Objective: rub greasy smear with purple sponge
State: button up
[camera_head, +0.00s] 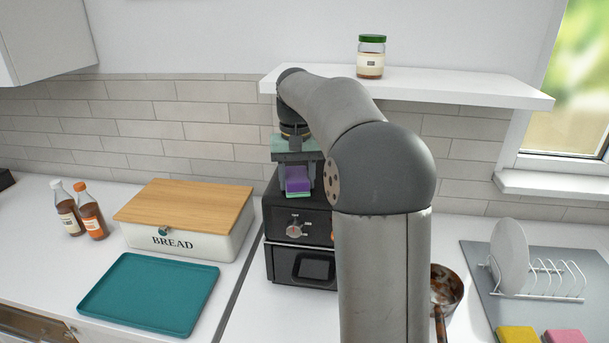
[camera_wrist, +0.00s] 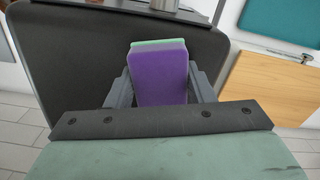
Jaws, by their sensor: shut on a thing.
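The purple sponge (camera_head: 298,181) has a thin green layer and is held between the fingers of my gripper (camera_head: 297,186). In the wrist view the purple sponge (camera_wrist: 160,75) sits upright between the two dark fingers of my gripper (camera_wrist: 160,88). My gripper is shut on it, over the black coffee machine (camera_head: 294,213) on the counter. The machine's dark top (camera_wrist: 75,55) fills much of the wrist view below the sponge. I cannot tell whether the sponge touches it. No greasy smear can be made out in either view; my arm hides part of the machine.
A bread box (camera_head: 190,237) with a wooden lid and a teal tray (camera_head: 150,293) stand left of the machine. Two bottles (camera_head: 90,211) stand further left. A white shelf (camera_head: 450,92) with a jar (camera_head: 371,57) hangs above. A rusty pan (camera_head: 449,288) and dish rack (camera_head: 550,281) are right.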

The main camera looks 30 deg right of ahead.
jog(key=shift+w+a+r, duration=0.25)
jog(key=shift+a, duration=0.1)
notch_tip(320, 180, up, 3)
jog(key=p, duration=0.2)
jog(key=shift+s+r+p, duration=0.1)
jog(key=shift+p, duration=0.25)
jog(key=shift+r+b, duration=0.3)
jog(key=shift+r, duration=1.9)
jog(key=shift+d, duration=0.1)
